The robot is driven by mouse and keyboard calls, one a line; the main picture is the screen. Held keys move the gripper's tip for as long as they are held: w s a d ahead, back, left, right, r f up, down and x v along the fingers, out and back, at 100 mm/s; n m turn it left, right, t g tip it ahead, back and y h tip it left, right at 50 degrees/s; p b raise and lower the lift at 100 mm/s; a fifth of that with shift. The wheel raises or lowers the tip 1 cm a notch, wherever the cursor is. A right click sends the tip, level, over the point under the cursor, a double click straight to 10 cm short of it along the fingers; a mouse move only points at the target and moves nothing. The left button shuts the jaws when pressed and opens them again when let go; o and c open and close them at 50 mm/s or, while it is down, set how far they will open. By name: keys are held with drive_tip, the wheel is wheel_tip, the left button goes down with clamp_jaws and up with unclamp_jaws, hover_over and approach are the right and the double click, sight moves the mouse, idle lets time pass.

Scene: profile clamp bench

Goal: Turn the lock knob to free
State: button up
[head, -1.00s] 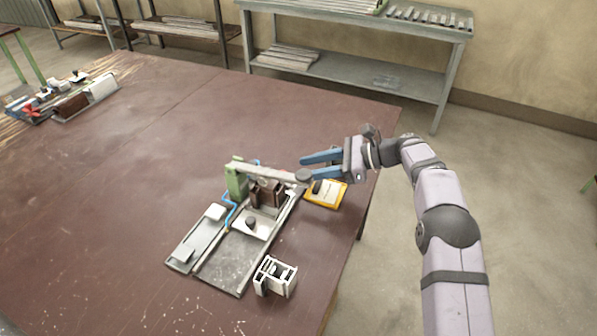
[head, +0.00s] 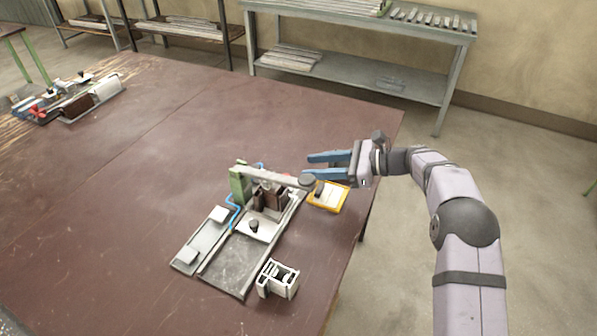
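The clamp fixture stands on the red-brown table, with a green post (head: 239,184) and a grey lever arm (head: 274,177) reaching right. A dark round knob (head: 307,181) sits at the lever's right end. A smaller black knob (head: 254,225) stands on a pale plate in front of a brown block (head: 269,198). I cannot tell which is the lock knob or how it is turned. My gripper (head: 311,168) comes in from the right, its two blue fingers apart with nothing between them. Its tips are close to the lever-end knob in the picture; contact cannot be made out.
A yellow-edged device (head: 328,196) lies right of the fixture, below my gripper. A white profile piece (head: 278,279) stands near the table's right edge. A flat grey rail (head: 202,240) lies at the fixture's left. The table's left middle is clear; other clamp parts sit far left.

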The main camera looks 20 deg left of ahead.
drive_tip(key=s+m+t+p, duration=0.1)
drive_tip(key=s+d+m+t+p, duration=0.1)
drive_tip(key=p, duration=0.1)
drive_tip(key=s+m+t+p, duration=0.1)
drive_tip(key=shift+d+f+t, duration=0.15)
drive_tip(key=shift+f+t, duration=0.15)
drive_tip(key=shift+f, duration=0.05)
drive_tip(key=shift+s+d+f+h, duration=0.1)
drive_tip(key=shift+s+f+h, duration=0.15)
drive_tip(key=shift+f+h, duration=0.05)
drive_tip(key=shift+p+x, duration=1.3)
drive_tip(key=shift+x, duration=2.35)
clamp_jaws()
